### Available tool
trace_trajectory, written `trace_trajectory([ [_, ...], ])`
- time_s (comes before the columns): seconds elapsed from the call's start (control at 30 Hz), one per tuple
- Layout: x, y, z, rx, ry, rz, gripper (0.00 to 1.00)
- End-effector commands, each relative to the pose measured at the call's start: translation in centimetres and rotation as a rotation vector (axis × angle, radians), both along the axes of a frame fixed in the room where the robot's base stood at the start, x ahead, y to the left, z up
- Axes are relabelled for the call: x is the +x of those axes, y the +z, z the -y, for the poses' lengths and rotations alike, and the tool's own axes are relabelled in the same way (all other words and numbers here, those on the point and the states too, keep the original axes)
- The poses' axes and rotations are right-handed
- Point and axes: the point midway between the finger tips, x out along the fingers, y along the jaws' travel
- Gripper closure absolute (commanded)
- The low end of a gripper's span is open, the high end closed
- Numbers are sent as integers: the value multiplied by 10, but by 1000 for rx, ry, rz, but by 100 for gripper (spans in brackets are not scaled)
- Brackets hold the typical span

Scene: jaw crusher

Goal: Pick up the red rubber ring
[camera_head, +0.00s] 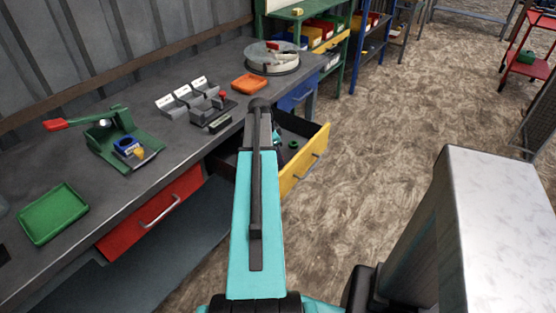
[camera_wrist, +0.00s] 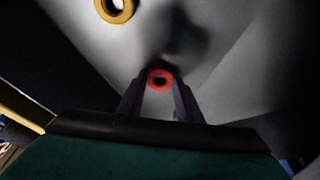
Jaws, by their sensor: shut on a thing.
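The red rubber ring (camera_wrist: 160,71) shows in the wrist view between the two fingertips of my gripper (camera_wrist: 159,82). The dark fingers are shut on it, one at each side, and its hole faces the camera. A pale grey surface lies behind it, with a dark shadow just above the ring. Whether the ring still touches that surface, I cannot tell. In the head view my arm hides the gripper and the red ring over the open yellow-fronted drawer (camera_head: 305,163).
A yellow ring (camera_wrist: 115,10) lies at the top of the wrist view. A green ring (camera_head: 293,145) is in the drawer. The grey workbench (camera_head: 190,160) holds a green press (camera_head: 118,140), a green tray (camera_head: 53,212), an orange dish (camera_head: 249,83) and a round turntable (camera_head: 272,62). Open floor lies right.

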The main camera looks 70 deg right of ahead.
Motion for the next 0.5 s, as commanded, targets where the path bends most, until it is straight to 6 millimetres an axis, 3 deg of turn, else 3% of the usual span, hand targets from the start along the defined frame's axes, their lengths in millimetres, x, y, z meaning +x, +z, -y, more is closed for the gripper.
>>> trace_trajectory([
  [0.27,0,4,0,-1,-1,1,89],
  [0.5,0,24,0,-3,-1,1,89],
])
